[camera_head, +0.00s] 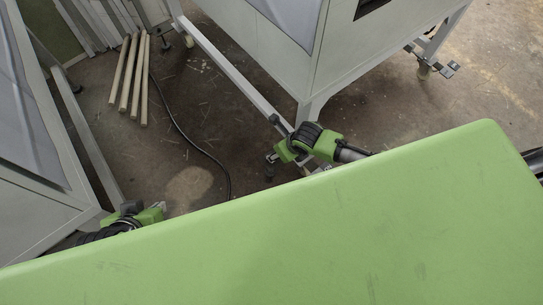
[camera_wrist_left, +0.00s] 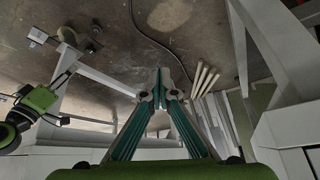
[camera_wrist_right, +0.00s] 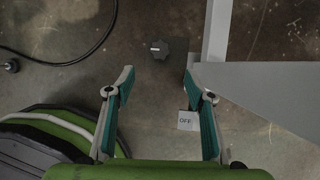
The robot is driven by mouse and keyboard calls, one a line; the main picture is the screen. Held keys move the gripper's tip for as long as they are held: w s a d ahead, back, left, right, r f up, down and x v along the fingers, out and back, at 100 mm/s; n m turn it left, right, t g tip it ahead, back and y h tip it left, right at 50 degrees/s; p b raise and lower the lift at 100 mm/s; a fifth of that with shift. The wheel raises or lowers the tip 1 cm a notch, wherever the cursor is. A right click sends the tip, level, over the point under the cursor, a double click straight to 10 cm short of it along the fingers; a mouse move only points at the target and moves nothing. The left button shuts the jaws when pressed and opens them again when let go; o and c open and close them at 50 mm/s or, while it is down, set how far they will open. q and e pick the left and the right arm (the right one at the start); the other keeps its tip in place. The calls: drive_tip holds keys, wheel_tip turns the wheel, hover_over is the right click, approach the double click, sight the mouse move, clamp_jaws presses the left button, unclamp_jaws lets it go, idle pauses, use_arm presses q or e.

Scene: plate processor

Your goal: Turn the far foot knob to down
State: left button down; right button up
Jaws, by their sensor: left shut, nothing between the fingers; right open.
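A dark knob (camera_wrist_right: 159,49) with a white mark on its face shows in the right wrist view, just beyond my open fingertips and roughly centred between them. My right gripper (camera_wrist_right: 160,80) is open and empty, apart from the knob. A small plate reading OFF (camera_wrist_right: 187,120) lies nearer, beside the right-hand finger. My left gripper (camera_head: 159,206) is at the lower left in the head view, near a grey machine. In the left wrist view it (camera_wrist_left: 160,88) is shut with nothing held. I cannot read the knob's setting.
A grey machine (camera_head: 245,50) stands on legs at the top, another (camera_head: 30,190) at the left. Wooden poles (camera_head: 130,75) and a black cable (camera_head: 190,140) lie on the floor. A wide green surface (camera_head: 330,235) fills the front. Floor between the machines is partly clear.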

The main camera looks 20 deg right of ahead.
use_arm(q)
drive_tip(key=w+d+r+t+h+b, duration=0.25)
drive_tip(key=w+d+r+t, duration=0.25)
drive_tip(key=w+r+t, duration=0.5)
use_arm(e)
drive_tip(key=b+x, duration=0.2)
drive_tip(key=x, duration=0.8)
drive_tip(key=shift+f+b, duration=0.15)
drive_tip(key=shift+b, duration=0.15)
drive_tip(key=b+x, duration=0.1)
drive_tip(key=x, duration=0.1)
drive_tip(key=shift+w+f, duration=0.1)
drive_tip(key=shift+f, duration=0.25)
use_arm(q)
wheel_tip(320, 180, up, 19)
drive_tip(key=w+d+m+t+h, duration=0.1)
drive_tip(key=t+h, duration=0.2)
drive_tip(key=t, duration=0.5)
drive_tip(key=shift+d+r+b, duration=0.2)
drive_tip(key=shift+d+b, duration=0.1)
drive_tip(key=shift+d, duration=0.1)
use_arm(e)
drive_tip(key=shift+f, duration=0.1)
use_arm(q)
drive_tip(key=shift+w, duration=0.1)
use_arm(e)
drive_tip(key=c, duration=1.1)
